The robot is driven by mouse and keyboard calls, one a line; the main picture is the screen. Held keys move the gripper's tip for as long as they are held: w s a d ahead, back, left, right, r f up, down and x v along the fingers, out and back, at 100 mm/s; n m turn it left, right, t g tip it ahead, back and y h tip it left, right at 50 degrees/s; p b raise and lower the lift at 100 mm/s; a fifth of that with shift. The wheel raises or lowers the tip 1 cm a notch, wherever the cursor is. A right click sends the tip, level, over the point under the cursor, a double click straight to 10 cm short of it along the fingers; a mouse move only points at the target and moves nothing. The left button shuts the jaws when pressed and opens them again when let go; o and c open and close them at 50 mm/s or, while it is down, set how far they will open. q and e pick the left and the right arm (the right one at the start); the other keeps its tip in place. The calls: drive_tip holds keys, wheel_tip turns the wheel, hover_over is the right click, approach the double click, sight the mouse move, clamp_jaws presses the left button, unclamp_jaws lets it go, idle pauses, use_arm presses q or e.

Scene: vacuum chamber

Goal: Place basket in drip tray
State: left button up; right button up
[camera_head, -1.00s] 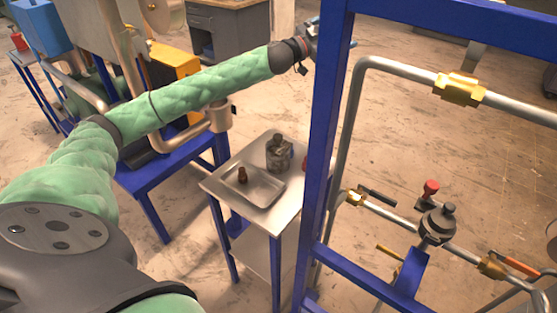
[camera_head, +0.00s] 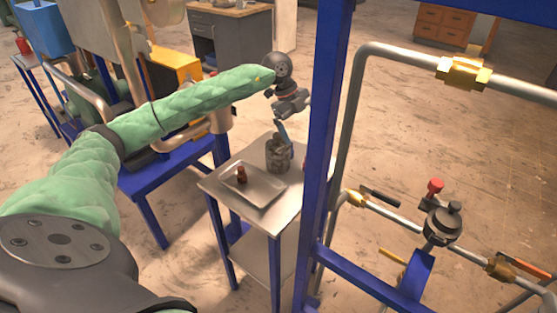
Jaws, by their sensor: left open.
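The basket (camera_head: 279,157) looks like a small dark grey round container standing upright on the steel cart top, at the back right corner of the drip tray. The drip tray (camera_head: 262,196) is a shallow silver rectangular tray on the same cart, with a small brown fitting (camera_head: 242,174) in it. My left gripper (camera_head: 283,138) points down at the top of the basket, with its bluish fingers hiding the basket's top part. The jaws are open; I cannot tell whether they touch the basket. My right gripper is out of view.
The steel cart (camera_head: 222,188) has little bare room around the tray. A blue frame post (camera_head: 322,130) rises close to the right of the cart, with silver pipes and valves beyond it. A blue stand (camera_head: 160,175) is at the left.

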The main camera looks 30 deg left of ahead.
sight(278, 145)
use_arm(q)
drive_tip(key=a+y, duration=0.1)
drive_tip(key=a, duration=0.1)
drive_tip(key=s+a+f+n+y, duration=0.1)
drive_tip(key=a+y, duration=0.1)
drive_tip(key=a, duration=0.1)
drive_tip(key=a+f+n+g+y, duration=0.1)
drive_tip(key=a, duration=0.1)
drive_tip(key=shift+s+a+f+b, duration=0.15)
drive_tip(key=shift+s+f+b, duration=0.05)
drive_tip(key=shift+s+b, duration=0.1)
drive_tip(key=shift+a+f+y, duration=0.1)
drive_tip(key=shift+a+y, duration=0.05)
drive_tip(key=shift+y, duration=0.15)
wheel_tip(278, 145, down, 2)
drive_tip(key=shift+f+p, duration=0.2)
drive_tip(key=shift+p, duration=0.3)
drive_tip(key=f+p, duration=0.1)
drive_tip(key=f, duration=0.2)
drive_tip(key=f+p, duration=0.1)
drive_tip(key=shift+s+d+f+p, duration=0.15)
drive_tip(key=shift+d+p, duration=0.1)
drive_tip(key=shift+p, duration=0.1)
drive_tip(key=shift+f, duration=0.45)
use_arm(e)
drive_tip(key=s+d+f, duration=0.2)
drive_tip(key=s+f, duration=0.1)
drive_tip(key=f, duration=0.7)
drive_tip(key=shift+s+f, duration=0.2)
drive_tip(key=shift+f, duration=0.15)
